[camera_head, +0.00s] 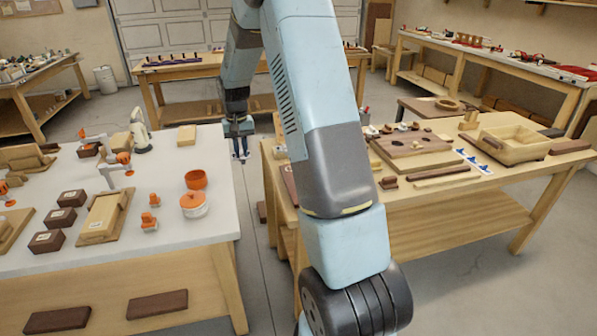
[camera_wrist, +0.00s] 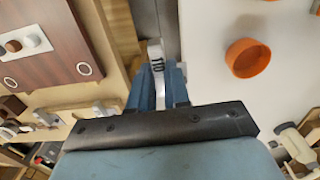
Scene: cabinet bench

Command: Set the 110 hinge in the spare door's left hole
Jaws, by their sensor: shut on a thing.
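My gripper (camera_head: 240,150) hangs over the gap between the white-topped bench and the wooden bench. In the wrist view its two blue fingers (camera_wrist: 160,90) are shut on a small pale grey hinge (camera_wrist: 156,54) with dark marks too small to read. A dark reddish-brown door panel (camera_wrist: 50,62) lies at upper left in the wrist view, apart from my gripper. In the head view my arm hides much of the wooden bench's near left part.
An orange bowl (camera_wrist: 248,58) stands on the white bench, right of my gripper in the wrist view. That bench (camera_head: 215,165) also holds dark boxes and orange-white clamps. The wooden bench (camera_head: 470,190) holds a holed board (camera_head: 411,148) and a wooden tray (camera_head: 512,143).

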